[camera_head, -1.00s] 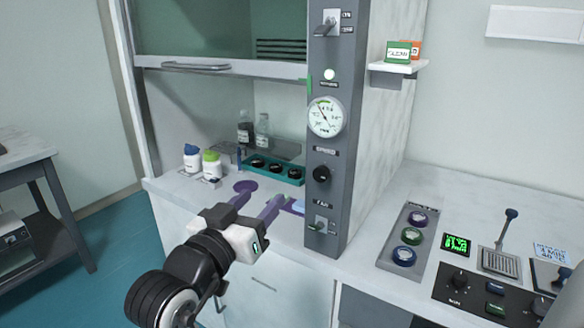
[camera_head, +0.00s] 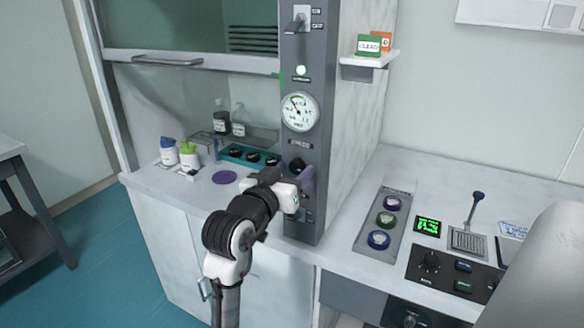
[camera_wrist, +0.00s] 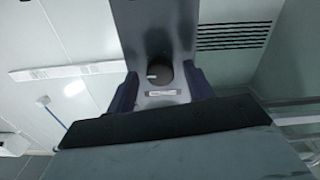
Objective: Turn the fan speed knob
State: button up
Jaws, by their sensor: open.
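The fan speed knob (camera_head: 297,164) is a round black knob on the grey control column, below the white dial gauge. In the wrist view the knob (camera_wrist: 160,72) shows dark with a small white mark, lined up between my two fingers. My gripper (camera_head: 300,177) is open at the column face, close to the knob. In the wrist view, my gripper (camera_wrist: 161,86) has one dark finger on each side of the knob. I cannot tell whether the fingers touch it.
The column (camera_head: 299,220) also carries a toggle switch (camera_head: 301,20) at the top and the gauge (camera_head: 299,111). A teal rack (camera_head: 250,157) and bottles stand in the hood to the left.

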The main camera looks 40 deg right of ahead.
jog(key=shift+d, duration=0.25)
jog(key=shift+w, duration=0.1)
jog(key=c, duration=1)
jog(key=shift+o, duration=0.2)
jog(key=shift+f+m+b, duration=0.1)
jog(key=shift+m+b, duration=0.2)
jog(key=shift+b, duration=0.05)
jog(key=shift+m+b, duration=1.05)
jog(key=shift+m, duration=0.15)
jog(key=shift+m+b, duration=0.95)
jog(key=shift+m, duration=0.45)
